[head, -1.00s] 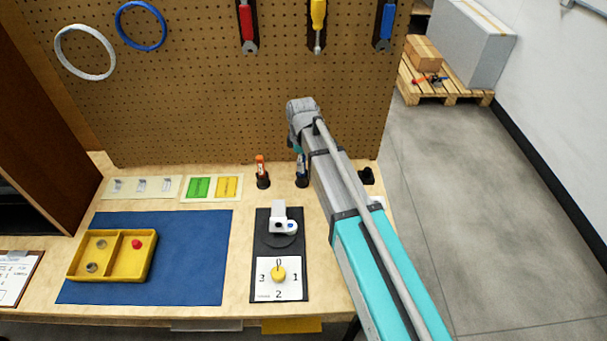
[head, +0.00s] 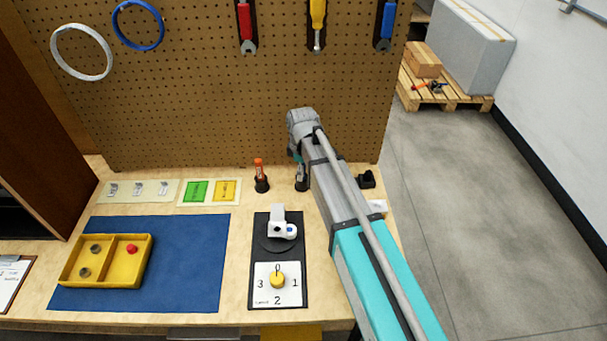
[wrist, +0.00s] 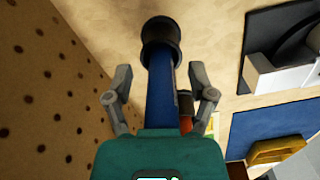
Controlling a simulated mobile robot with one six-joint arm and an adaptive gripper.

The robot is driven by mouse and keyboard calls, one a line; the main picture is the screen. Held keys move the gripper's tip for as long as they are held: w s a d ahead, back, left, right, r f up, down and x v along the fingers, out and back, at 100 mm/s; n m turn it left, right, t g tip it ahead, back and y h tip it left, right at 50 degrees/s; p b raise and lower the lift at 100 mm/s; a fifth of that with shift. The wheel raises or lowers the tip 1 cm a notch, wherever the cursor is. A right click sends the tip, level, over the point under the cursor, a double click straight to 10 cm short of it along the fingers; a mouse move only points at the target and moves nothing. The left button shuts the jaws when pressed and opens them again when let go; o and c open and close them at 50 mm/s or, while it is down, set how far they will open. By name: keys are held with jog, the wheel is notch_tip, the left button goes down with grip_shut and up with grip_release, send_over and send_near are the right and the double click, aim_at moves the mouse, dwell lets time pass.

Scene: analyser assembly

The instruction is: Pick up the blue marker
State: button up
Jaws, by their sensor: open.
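The blue marker (wrist: 160,90) stands upright in a black holder (wrist: 160,40) in the wrist view. My gripper (wrist: 160,75) is open, with one finger on each side of the marker and a visible gap to both. In the head view my gripper (head: 298,158) is over the marker and hides most of it; the holder (head: 302,185) shows below. An orange marker (head: 258,170) stands in its own holder to the left; part of it (wrist: 186,122) shows behind my right finger in the wrist view.
A pegboard (head: 220,110) rises close behind the markers. A black plate with a dial (head: 278,281) lies in front. A yellow tray (head: 107,284) rests on a blue mat (head: 195,270) at left. A small black object (head: 366,180) is right of my arm.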

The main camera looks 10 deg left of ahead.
grip_shut()
jog(key=shift+r, duration=0.15)
dwell(0.4)
notch_tip(320, 180, up, 3)
jog(key=p, duration=0.3)
jog(key=s+r+p, duration=0.9)
jog(key=s+p, duration=0.1)
jog(key=s, duration=0.4)
jog(key=shift+r, duration=0.35)
jog(key=shift+s, duration=0.15)
dwell(0.5)
